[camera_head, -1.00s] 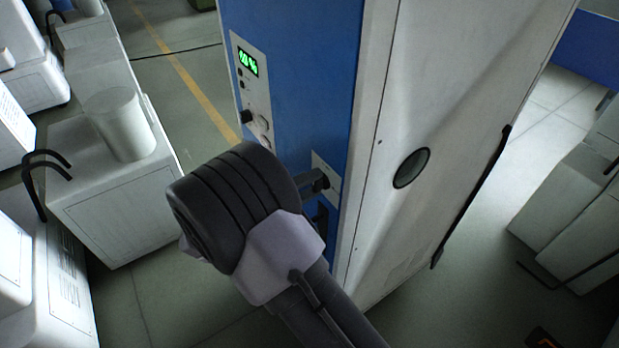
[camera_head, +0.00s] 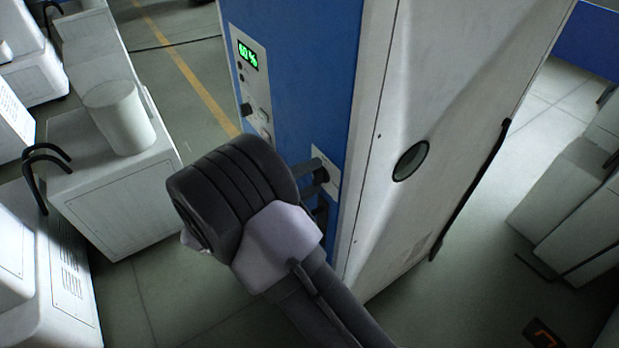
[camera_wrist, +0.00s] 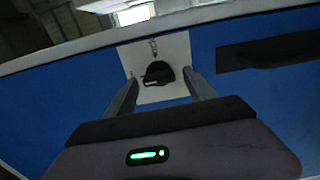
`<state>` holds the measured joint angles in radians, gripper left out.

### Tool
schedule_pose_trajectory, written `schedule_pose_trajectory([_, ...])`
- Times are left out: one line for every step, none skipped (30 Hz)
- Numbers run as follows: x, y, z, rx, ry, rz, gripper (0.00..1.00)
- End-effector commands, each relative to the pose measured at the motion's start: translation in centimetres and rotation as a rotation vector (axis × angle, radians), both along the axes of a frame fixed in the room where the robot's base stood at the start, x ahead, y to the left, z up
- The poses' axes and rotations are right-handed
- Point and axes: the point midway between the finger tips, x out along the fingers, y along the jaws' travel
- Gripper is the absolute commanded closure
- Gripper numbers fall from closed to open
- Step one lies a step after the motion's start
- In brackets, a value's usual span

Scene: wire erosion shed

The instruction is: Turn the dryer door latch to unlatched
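The dryer is a tall cabinet with a blue front (camera_head: 300,75) and a white side. Its door latch is a black knob (camera_wrist: 158,73) on a white plate (camera_wrist: 178,48), seen in the wrist view between my fingers. I cannot tell from the knob which latch position it is in. My gripper (camera_wrist: 161,77) is open, with one finger on each side of the knob and visible gaps. In the head view my wrist hides part of the dryer front. The latch plate (camera_head: 333,181) shows just beyond my fingers.
A control panel (camera_head: 250,85) with a green display and knobs sits higher on the blue front. A black handle (camera_wrist: 270,52) is right of the latch in the wrist view. White machines (camera_head: 120,205) stand to the left, with open floor (camera_head: 170,300) between.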

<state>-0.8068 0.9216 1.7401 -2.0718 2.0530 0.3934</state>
Motion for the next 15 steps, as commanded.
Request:
schedule_pose_trajectory([0.0,0.0,0.0,0.000,0.000,0.000,0.36])
schedule_pose_trajectory([0.0,0.0,0.0,0.001,-0.001,0.000,0.36])
schedule_pose_trajectory([0.0,0.0,0.0,0.001,-0.001,0.000,0.36])
schedule_pose_trajectory([0.0,0.0,0.0,0.001,-0.001,0.000,0.36])
schedule_pose_trajectory([0.0,0.0,0.0,0.001,-0.001,0.000,0.36])
schedule_pose_trajectory([0.0,0.0,0.0,0.001,-0.001,0.000,0.36])
schedule_pose_trajectory([0.0,0.0,0.0,0.001,-0.001,0.000,0.36])
schedule_pose_trajectory([0.0,0.1,0.0,0.001,-0.001,0.001,0.36])
schedule_pose_trajectory([-0.2,0.4,0.0,0.001,-0.002,0.001,0.36])
schedule_pose_trajectory([-0.3,0.6,0.0,0.001,-0.002,0.002,0.36])
schedule_pose_trajectory([-0.6,1.0,0.0,0.001,-0.002,0.003,0.36])
schedule_pose_trajectory([-1.0,1.6,0.0,0.001,-0.002,0.003,0.36])
schedule_pose_trajectory([-1.4,2.2,0.0,0.001,-0.001,0.004,0.36])
schedule_pose_trajectory([-1.9,2.9,0.0,0.001,-0.001,0.006,0.36])
schedule_pose_trajectory([-2.5,4.0,0.0,0.000,-0.002,0.006,0.36])
